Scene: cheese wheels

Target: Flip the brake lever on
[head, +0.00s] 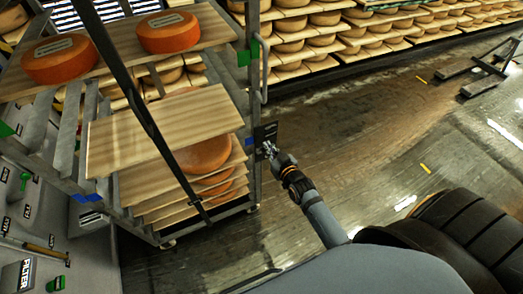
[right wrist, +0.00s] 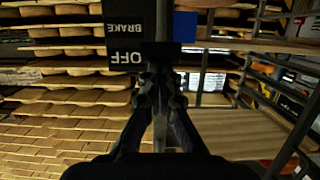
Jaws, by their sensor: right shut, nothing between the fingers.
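A dark brake plate (head: 265,133) is fixed to the near right post of the cheese rack. In the right wrist view the black plate (right wrist: 120,30) carries the words BRAKE and OFF in white. My right gripper (head: 269,150) is at the plate's lower edge in the head view, its fingers shut and empty. In the right wrist view its fingertips (right wrist: 161,83) come together just below and right of the OFF label. I cannot make out the lever itself; it may be hidden by the fingers. Whether the fingers touch anything is unclear. My left gripper is not in view.
The rack holds wooden boards (head: 150,125) and orange cheese wheels (head: 168,32). A vertical handle bar (head: 263,65) runs above the plate. Long cheese shelves (head: 320,40) line the back.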

